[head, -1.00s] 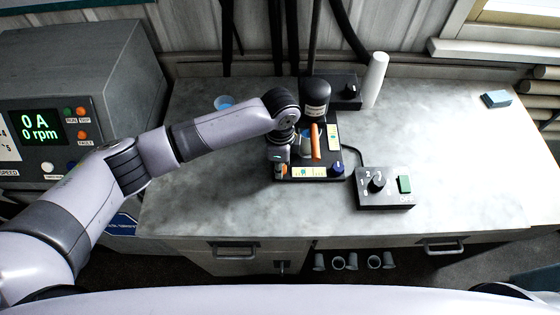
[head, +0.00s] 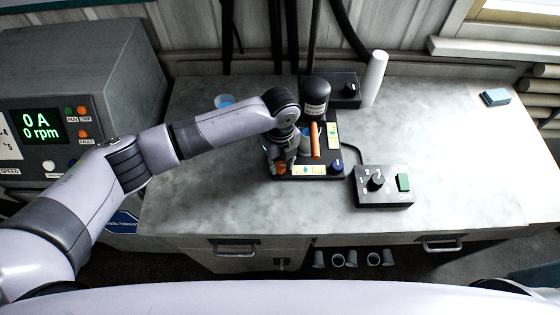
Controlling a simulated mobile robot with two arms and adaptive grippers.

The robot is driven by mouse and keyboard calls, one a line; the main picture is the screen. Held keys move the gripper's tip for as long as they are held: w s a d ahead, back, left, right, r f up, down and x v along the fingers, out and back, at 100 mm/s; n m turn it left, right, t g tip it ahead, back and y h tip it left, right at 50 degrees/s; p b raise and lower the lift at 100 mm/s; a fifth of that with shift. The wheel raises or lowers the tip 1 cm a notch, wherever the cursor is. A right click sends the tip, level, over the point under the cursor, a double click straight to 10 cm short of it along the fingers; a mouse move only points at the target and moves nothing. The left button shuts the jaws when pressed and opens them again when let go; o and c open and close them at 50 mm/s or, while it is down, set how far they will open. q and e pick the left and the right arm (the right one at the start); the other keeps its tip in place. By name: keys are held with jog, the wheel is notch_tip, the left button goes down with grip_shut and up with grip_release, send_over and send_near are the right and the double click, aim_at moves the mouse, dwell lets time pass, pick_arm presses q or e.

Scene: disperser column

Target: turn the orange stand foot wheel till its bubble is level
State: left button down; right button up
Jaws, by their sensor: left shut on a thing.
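The orange foot wheel (head: 281,169) is at the front left corner of the black stand base (head: 318,176). My left gripper (head: 279,165) comes down over that corner and is shut on the orange wheel, hiding part of it. A pale bubble vial strip (head: 308,170) lies along the front of the base, and another pale strip (head: 332,133) lies on its right side. The bubbles are too small to read. A blue foot wheel (head: 338,168) is at the front right corner. My right gripper is not in view.
A dark cylindrical motor (head: 316,92) and an orange-brown upright bar (head: 315,141) stand on the base. A control box (head: 384,198) with a knob and green switch sits to the right. A white cylinder (head: 375,78) stands behind. The right worktop is mostly clear.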

aim_at(280, 165)
pick_arm(q)
jog(key=shift+m, duration=0.6)
jog(key=c, duration=1.3)
grip_release()
jog(key=shift+r, duration=0.1)
notch_tip(280, 165, up, 12)
jog(key=shift+f, duration=0.1)
